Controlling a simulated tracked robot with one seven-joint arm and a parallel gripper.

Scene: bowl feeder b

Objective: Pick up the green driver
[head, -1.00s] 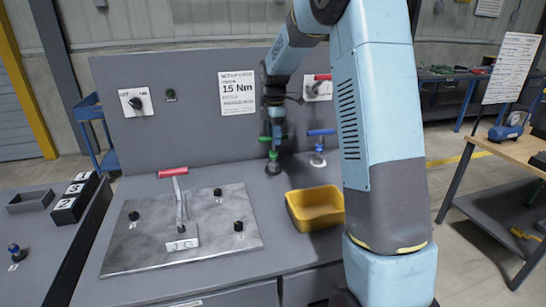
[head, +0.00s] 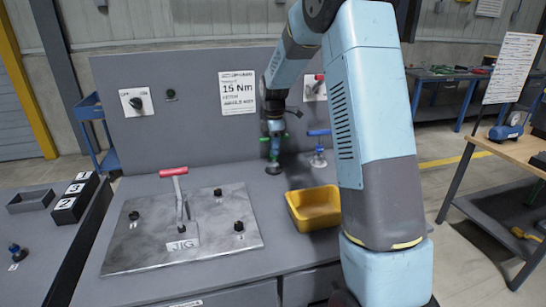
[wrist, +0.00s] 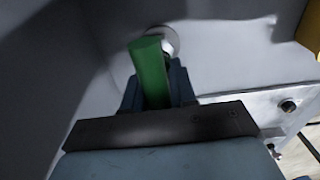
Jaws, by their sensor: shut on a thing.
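The green driver (head: 273,158) is upright at the back of the bench, near the back panel. My gripper (head: 274,140) is at its top, pointing down. In the wrist view the driver's green handle (wrist: 150,72) lies between the two fingers of my gripper (wrist: 158,88), which are shut on it. A pale round part shows beyond the handle in the wrist view. The driver's lower end is small in the head view, and I cannot tell whether it is clear of its stand.
A blue-handled driver (head: 318,150) stands close on the right. A yellow bin (head: 314,208) is in front of it. A metal jig plate (head: 150,246) with a red-handled clamp (head: 174,172) lies to the left. The back panel (head: 185,130) is close behind my gripper.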

